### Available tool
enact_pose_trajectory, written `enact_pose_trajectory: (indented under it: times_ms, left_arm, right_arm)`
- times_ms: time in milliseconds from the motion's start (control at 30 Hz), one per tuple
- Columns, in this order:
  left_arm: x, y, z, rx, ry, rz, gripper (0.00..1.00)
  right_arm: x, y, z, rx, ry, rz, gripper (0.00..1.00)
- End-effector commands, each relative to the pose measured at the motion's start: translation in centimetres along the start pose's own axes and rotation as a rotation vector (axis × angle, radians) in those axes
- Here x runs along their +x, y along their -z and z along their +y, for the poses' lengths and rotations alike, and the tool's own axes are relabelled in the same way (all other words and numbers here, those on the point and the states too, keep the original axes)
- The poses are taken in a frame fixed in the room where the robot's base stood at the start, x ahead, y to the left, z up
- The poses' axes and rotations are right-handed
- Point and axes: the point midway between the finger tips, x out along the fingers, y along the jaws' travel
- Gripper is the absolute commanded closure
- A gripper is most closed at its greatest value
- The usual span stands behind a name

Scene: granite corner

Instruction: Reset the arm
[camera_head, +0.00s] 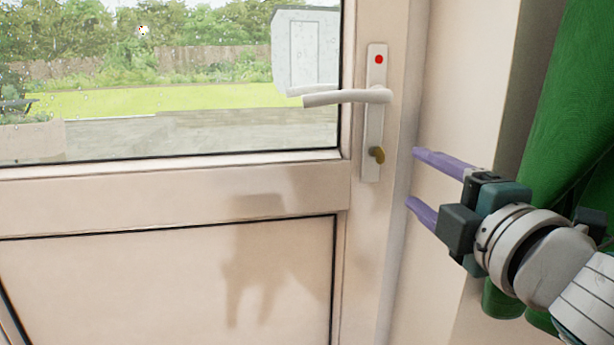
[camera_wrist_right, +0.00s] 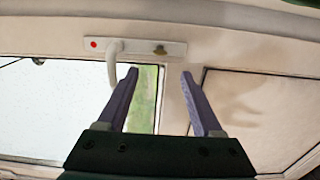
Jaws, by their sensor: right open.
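My right gripper (camera_head: 412,177) comes in from the right in the head view. Its two purple fingers are spread apart with nothing between them. It is to the right of and below the door handle (camera_head: 347,96), apart from it. In the right wrist view, the open fingers (camera_wrist_right: 160,75) point toward the door, with the handle plate (camera_wrist_right: 135,41) beyond them and the handle (camera_wrist_right: 115,60) near the left finger. My left gripper is in neither view.
The cream door (camera_head: 180,200) has a glass pane above and a panel below, and looks closed. The handle plate carries a red dot and a brass key or lock knob (camera_head: 377,155). A green curtain (camera_head: 570,110) hangs at the right, behind my right arm.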

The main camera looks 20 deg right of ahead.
Motion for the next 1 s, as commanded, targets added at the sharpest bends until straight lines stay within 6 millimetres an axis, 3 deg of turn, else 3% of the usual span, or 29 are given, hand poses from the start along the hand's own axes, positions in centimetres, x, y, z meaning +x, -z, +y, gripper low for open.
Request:
enact_pose_trajectory:
  times_ms: [267, 367, 467, 567, 667, 833, 967, 1000]
  left_arm:
    - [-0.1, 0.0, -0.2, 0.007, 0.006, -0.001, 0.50]
    - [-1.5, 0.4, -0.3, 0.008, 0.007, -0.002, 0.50]
    - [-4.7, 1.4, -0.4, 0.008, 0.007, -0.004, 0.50]
    - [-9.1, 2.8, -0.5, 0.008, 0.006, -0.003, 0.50]
    - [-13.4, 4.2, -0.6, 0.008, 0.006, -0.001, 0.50]
    - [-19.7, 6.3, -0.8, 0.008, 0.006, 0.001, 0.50]
    - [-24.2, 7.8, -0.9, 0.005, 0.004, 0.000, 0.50]
    - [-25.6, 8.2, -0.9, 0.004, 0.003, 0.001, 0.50]
  right_arm:
    - [0.0, 0.0, 0.1, 0.004, 0.002, -0.001, 0.32]
    - [-0.4, -0.2, 1.0, 0.059, 0.034, -0.025, 0.32]
    - [-1.7, -0.7, 2.5, 0.209, 0.128, -0.093, 0.32]
    - [-4.4, -0.9, 3.8, 0.434, 0.295, -0.202, 0.32]
    - [-8.4, 0.1, 4.5, 0.665, 0.507, -0.327, 0.32]
    - [-17.2, 3.4, 6.5, 0.945, 0.888, -0.538, 0.32]
    - [-24.8, 6.4, 10.2, 1.059, 1.187, -0.694, 0.32]
    - [-24.3, 6.2, 11.6, 1.056, 1.170, -0.689, 0.32]
